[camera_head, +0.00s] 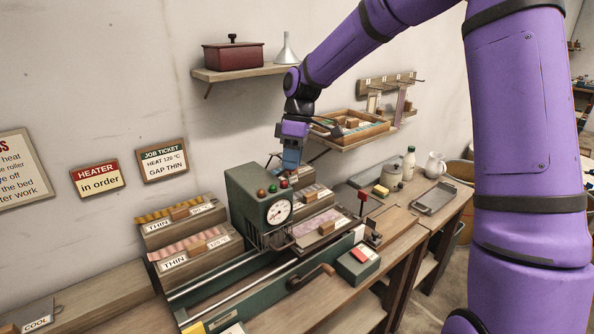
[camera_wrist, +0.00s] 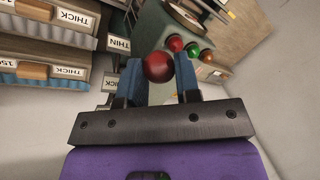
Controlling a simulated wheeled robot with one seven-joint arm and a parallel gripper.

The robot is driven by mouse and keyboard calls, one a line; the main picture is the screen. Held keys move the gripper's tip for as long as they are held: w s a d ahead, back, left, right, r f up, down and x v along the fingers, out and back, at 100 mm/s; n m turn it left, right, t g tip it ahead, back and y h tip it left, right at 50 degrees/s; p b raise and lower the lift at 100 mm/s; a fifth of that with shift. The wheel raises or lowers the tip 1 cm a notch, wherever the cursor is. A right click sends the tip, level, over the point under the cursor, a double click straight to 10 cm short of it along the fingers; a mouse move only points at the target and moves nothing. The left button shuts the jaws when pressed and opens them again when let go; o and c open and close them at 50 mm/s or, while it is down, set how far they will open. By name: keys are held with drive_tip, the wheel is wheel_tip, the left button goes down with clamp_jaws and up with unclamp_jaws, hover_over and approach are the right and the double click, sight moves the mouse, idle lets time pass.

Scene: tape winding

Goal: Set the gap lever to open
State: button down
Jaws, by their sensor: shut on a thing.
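The knob looks like a lever's end. Its stem and any open or shut marking are hidden, so I cannot read the lever's setting. The lamps show just beyond it (camera_wrist: 192,49).
Racks labelled THIN (camera_head: 190,257) stand left of the machine, and racks labelled THICK (camera_wrist: 45,75) lie close to my gripper. An upright lever with a red knob (camera_head: 361,195) stands at the machine's right. A wall shelf (camera_head: 243,72) and a tray (camera_head: 350,127) are above the bench.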

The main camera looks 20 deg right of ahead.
drive_tip(key=w+r+g, duration=0.1)
drive_tip(key=w+a+g, duration=0.1)
drive_tip(key=shift+w+r+h, duration=0.35)
drive_tip(key=shift+r+h, duration=0.05)
drive_tip(key=shift+w+a+r, duration=0.2)
drive_tip(key=shift+w+r, duration=0.2)
drive_tip(key=shift+w, duration=0.3)
drive_tip(key=c, duration=0.9)
unclamp_jaws()
drive_tip(key=shift+w+f+g, duration=0.1)
drive_tip(key=shift+g, duration=0.2)
drive_tip(key=shift+o, duration=0.4)
